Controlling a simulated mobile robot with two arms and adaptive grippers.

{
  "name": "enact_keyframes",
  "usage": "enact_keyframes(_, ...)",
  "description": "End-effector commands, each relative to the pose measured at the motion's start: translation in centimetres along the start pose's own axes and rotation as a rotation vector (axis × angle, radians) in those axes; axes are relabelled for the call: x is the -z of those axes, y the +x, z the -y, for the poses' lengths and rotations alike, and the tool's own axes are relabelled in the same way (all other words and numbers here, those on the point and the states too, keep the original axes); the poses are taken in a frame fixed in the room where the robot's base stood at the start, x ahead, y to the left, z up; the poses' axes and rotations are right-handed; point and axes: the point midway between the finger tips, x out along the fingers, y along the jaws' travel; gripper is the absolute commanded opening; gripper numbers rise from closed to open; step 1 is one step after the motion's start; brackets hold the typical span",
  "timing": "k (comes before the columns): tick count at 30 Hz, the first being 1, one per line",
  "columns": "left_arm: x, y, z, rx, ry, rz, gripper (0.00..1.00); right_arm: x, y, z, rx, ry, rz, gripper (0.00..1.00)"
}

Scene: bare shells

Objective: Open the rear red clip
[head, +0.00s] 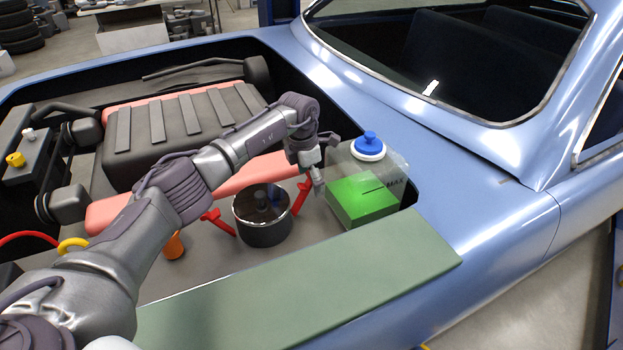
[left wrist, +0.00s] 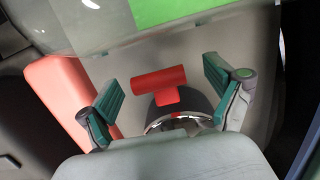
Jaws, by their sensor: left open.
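A round black canister (head: 262,217) with a shiny lid stands in the engine bay. One red clip (head: 302,196) is on its right side, towards the windshield; a second red clip (head: 217,222) is on its left side. My left gripper (head: 317,182) is open and points down beside the right-hand clip. In the left wrist view the teal fingers of my left gripper (left wrist: 161,82) stand apart on either side of a red clip (left wrist: 158,81), with the canister (left wrist: 184,101) just below it. Neither finger visibly touches the clip. My right gripper is not in view.
A translucent reservoir with green fluid (head: 362,202) and a blue cap (head: 370,142) stands right of my gripper. A black ribbed engine cover (head: 180,125) with red edges lies behind. A green mat (head: 300,285) covers the near fender.

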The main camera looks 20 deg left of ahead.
Motion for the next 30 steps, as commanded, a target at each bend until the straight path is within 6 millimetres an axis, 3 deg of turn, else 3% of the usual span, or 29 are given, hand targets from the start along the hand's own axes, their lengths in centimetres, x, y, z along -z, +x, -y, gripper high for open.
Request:
enact_keyframes(5, 0.0, -2.1, -0.1, -0.003, 0.000, 0.002, 0.92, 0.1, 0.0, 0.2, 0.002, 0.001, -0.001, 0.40)
enact_keyframes(12, -0.1, -7.3, -0.1, -0.004, 0.002, 0.004, 0.92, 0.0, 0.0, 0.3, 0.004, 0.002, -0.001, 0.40)
enact_keyframes(18, -0.2, -10.6, -0.1, -0.003, 0.001, 0.004, 0.92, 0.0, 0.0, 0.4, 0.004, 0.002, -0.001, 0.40)
enact_keyframes(30, -0.2, -12.0, 0.0, 0.000, 0.002, 0.002, 0.92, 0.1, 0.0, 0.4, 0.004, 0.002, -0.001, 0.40)
